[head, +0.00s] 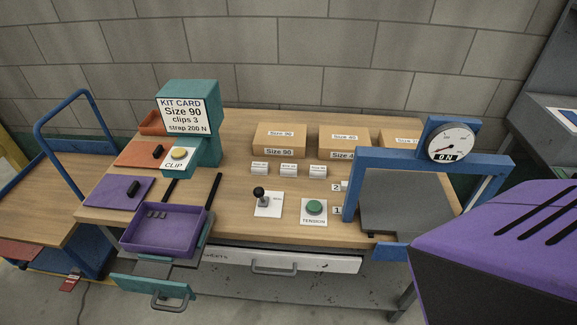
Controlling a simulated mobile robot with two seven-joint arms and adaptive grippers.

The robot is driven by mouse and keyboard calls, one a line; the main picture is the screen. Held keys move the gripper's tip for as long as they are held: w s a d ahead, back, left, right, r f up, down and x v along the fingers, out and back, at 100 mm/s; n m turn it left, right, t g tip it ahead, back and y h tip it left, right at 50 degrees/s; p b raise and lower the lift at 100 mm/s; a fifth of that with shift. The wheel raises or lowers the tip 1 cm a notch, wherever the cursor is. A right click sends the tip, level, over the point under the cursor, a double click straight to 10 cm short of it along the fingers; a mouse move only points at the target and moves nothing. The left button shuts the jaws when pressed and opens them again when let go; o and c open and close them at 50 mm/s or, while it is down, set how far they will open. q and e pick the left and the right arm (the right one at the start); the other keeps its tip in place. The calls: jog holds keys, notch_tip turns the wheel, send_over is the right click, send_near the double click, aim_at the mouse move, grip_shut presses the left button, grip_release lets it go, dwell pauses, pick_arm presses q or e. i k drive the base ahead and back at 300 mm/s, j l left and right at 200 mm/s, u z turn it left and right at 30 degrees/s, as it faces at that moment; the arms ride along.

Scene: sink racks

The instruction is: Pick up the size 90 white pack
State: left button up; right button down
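Three small white packs stand in a row at the middle of the wooden bench: a left one (259,170), a middle one (288,170) and a right one (317,171). Their printed labels are too small to read surely, so I cannot tell which is size 90. Behind them, the left cardboard box (279,138) reads "Size 90". The kit card (183,114) reads "Size 90, clips 3, strap 200 N". Neither of my grippers is in view. Nothing is seen touching the packs.
In front of the packs are a black-knobbed lever (260,197) and a green TENSION button (314,207). A blue frame with a dial (451,140) stands right. A purple tray (164,230) is at the front left. A large purple shape covers the lower right.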

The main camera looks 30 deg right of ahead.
aim_at(315, 171)
jog(key=l+z, duration=0.15)
jog(key=z, duration=1.05)
jog(key=j+z, duration=0.3)
jog(key=k+j+z, duration=0.25)
jog(key=i+l, duration=0.05)
jog(key=i, duration=0.05)
